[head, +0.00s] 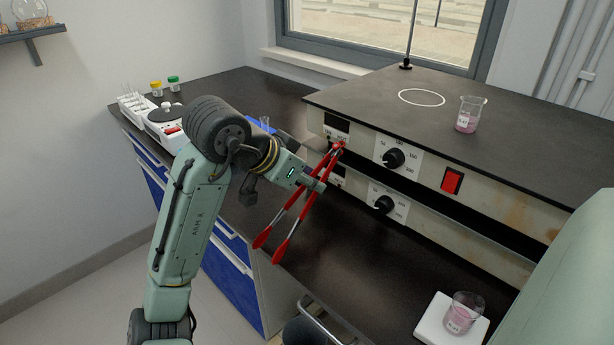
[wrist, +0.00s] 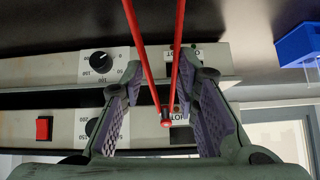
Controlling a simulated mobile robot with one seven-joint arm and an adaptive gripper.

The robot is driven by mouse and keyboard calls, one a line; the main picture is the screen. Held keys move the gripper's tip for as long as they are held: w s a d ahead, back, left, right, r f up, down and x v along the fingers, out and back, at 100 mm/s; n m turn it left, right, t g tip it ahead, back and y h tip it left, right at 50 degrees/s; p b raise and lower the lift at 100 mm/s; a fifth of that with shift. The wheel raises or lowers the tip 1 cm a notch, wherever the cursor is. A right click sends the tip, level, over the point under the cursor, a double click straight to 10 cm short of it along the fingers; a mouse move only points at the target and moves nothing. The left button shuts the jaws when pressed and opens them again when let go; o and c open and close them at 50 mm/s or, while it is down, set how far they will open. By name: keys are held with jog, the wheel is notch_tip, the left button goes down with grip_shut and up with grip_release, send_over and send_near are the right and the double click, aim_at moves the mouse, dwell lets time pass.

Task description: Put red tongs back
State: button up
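The red tongs (head: 298,208) have two long arms, bare metal in the middle and red at both ends. They hang tilted in front of the heating unit. Their joined end is up by the upper control panel and their spread tips point down left near the counter edge. My gripper (head: 318,184) is around the arms of the tongs. In the wrist view, the tongs (wrist: 166,121) pass between the two padded fingers of my gripper (wrist: 162,75), which are partly apart and hold the arms between them. Exact finger contact is hard to see.
The two-tier heating unit (head: 440,180) has black knobs and a red switch. A beaker of pink liquid (head: 467,115) stands on top. Another beaker (head: 462,314) sits on a white plate at front right. A scale (head: 166,123) and vial rack stand at back left. A blue holder (head: 258,125) is behind my arm.

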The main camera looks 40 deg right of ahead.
jog(key=o, duration=0.6)
jog(key=shift+c, duration=0.2)
jog(key=b+v, duration=0.1)
jog(key=v, duration=1.1)
